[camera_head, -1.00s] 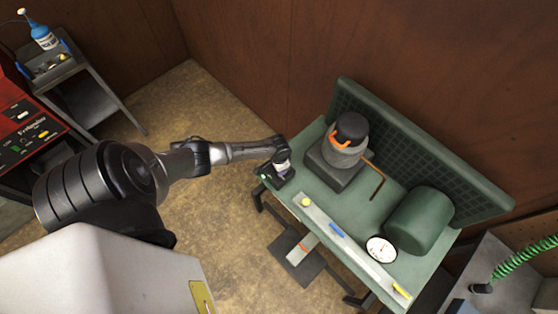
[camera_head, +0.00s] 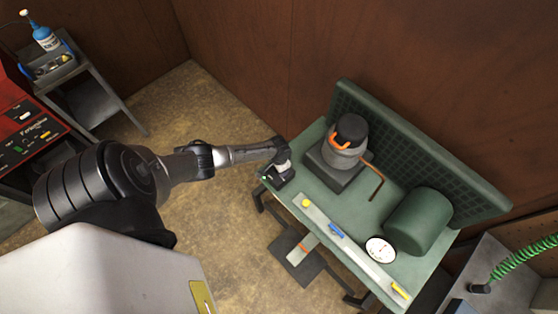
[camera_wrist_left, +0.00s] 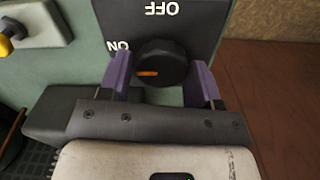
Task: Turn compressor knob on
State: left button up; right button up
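The compressor knob (camera_wrist_left: 162,62) is a round black dial on a dark panel (camera_wrist_left: 190,28) in the left wrist view. Its orange mark points left, toward the side with the ON label (camera_wrist_left: 118,46). The OFF label (camera_wrist_left: 160,9) is upside down above it. My left gripper (camera_wrist_left: 160,78) has its purple fingers on both sides of the knob, seemingly touching it. In the head view my left gripper (camera_head: 278,174) is at the left corner of the green bench and hides the knob. My right gripper is not in view.
The green bench (camera_head: 325,202) carries a black-topped canister (camera_head: 346,145), a green cylinder (camera_head: 419,221), a white dial gauge (camera_head: 380,249) and a long level (camera_head: 350,245). A red machine (camera_head: 22,125) and a cart with a blue bottle (camera_head: 44,37) stand at the left.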

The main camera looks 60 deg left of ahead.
pick_arm(q)
jog(key=o, duration=0.3)
notch_tip(320, 180, up, 14)
jog(key=shift+p, duration=0.45)
dwell(0.3)
jog(key=shift+f, duration=0.1)
dwell(0.4)
